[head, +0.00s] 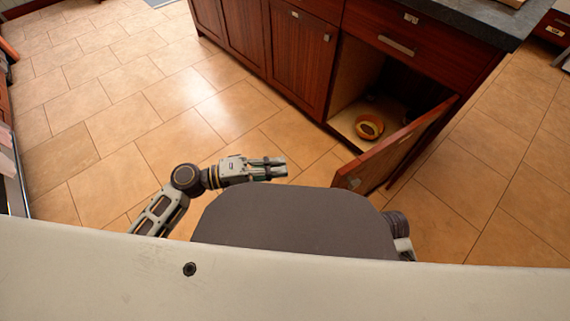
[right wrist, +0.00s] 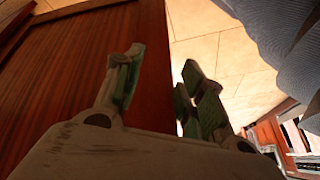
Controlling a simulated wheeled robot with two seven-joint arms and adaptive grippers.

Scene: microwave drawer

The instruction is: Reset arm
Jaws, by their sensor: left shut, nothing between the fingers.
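My left gripper (head: 277,167) is in the head view, held out over the tiled floor to the left of the open cabinet door. Its fingers are together with nothing between them. My right gripper (right wrist: 160,68) shows in the right wrist view with its green-padded fingers apart. The wooden cabinet door (right wrist: 70,65) stands close by it and its edge runs behind the gap between the fingers; I cannot tell whether they touch. In the head view my right gripper is hidden, and only a bit of the right arm shows.
The cabinet door (head: 405,145) is swung open in the head view. A yellow-brown bowl (head: 369,127) sits inside the cabinet. Closed drawers and doors (head: 298,55) line the counter (head: 462,18). The tiled floor (head: 120,90) at left is clear.

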